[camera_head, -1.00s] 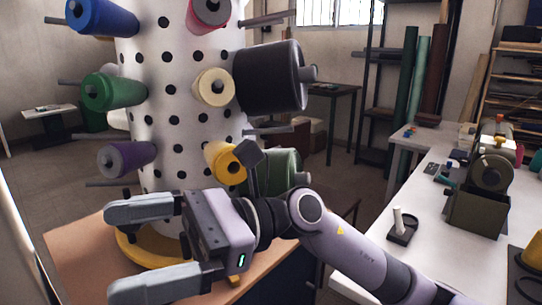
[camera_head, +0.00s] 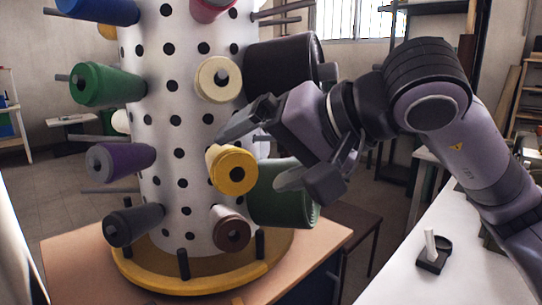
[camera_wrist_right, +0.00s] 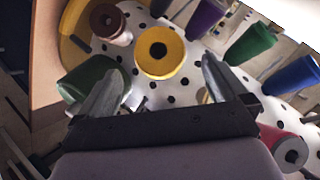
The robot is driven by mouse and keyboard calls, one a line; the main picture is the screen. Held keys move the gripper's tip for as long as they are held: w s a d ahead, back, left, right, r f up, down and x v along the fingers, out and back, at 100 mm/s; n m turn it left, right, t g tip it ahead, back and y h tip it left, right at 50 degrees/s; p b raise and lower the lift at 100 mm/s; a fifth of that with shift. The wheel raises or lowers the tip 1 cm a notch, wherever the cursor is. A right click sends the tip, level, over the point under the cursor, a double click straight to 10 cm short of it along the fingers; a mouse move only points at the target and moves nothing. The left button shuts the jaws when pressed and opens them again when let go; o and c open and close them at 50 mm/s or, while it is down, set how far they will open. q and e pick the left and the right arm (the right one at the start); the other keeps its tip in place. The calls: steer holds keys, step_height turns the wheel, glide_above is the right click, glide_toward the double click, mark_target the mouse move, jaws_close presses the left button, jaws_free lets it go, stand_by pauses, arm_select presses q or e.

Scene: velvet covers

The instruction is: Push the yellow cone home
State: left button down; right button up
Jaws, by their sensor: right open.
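The yellow cone (camera_head: 231,169) sticks out from the white perforated column (camera_head: 176,100), its wide end with a dark hole facing me. My right gripper (camera_head: 258,152) is open and empty, just right of the yellow cone in the head view. In the right wrist view the yellow cone (camera_wrist_right: 160,52) shows between and beyond the two fingertips (camera_wrist_right: 158,82). I cannot tell whether a finger touches it. How far the cone sits on its peg is hidden. My left gripper is not in view.
Other cones surround it: cream (camera_head: 217,79) above, brown (camera_head: 231,230) below, purple (camera_head: 119,160) left, large green (camera_head: 287,195) right, and black (camera_head: 285,68) upper right. Bare pegs stick out (camera_head: 276,20). The column stands on a yellow round base (camera_head: 140,276). A white table (camera_head: 432,215) is at right.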

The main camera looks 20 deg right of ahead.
mark_target(245, 165)
steer(key=x, duration=0.5)
steer(key=shift+a, duration=0.1)
steer(key=shift+w+a+f, duration=0.25)
steer(key=shift+w+f, duration=0.15)
steer(key=shift+w, duration=0.1)
